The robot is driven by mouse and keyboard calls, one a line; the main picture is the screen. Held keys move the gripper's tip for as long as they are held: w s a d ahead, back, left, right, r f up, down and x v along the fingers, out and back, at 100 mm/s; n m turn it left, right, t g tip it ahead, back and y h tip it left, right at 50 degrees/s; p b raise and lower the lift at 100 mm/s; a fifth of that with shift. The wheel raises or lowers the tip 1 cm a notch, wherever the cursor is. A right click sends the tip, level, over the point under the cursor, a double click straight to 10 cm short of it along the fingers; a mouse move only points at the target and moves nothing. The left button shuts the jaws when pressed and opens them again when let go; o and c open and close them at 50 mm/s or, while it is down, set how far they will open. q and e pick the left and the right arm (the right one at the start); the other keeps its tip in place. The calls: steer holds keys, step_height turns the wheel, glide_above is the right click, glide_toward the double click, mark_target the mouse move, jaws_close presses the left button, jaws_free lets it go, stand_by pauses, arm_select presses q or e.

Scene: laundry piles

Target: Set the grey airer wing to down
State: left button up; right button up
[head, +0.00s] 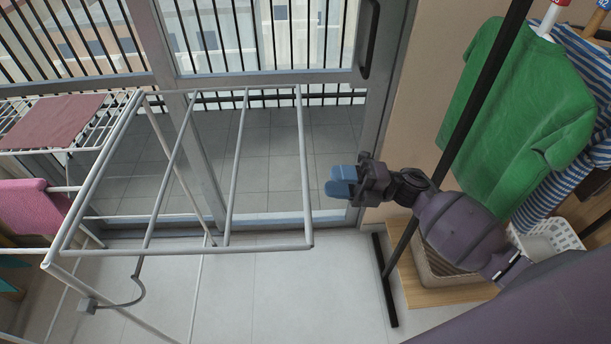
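The grey airer wing (236,168) spreads out to the right from the airer in the head view. It is a pale tubular frame with several crossbars, and it looks raised and roughly level. My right gripper (342,181), with blue fingertips, is just right of the wing's outer bar (305,170), apart from it in the picture. Nothing shows held in it, and the gap between its fingers cannot be made out. My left gripper is not in view.
A dark red cloth (52,122) lies on the white rack at left, with a pink cloth (32,207) below. A black rail post (440,150) stands beside my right arm, with a green shirt (520,110) behind. A glass door (265,40) is behind the wing.

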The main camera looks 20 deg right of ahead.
mark_target(305, 176)
steer(key=x, duration=0.6)
steer(key=shift+w+a+r+p, duration=0.15)
steer(key=shift+a+p, duration=0.2)
jaws_close()
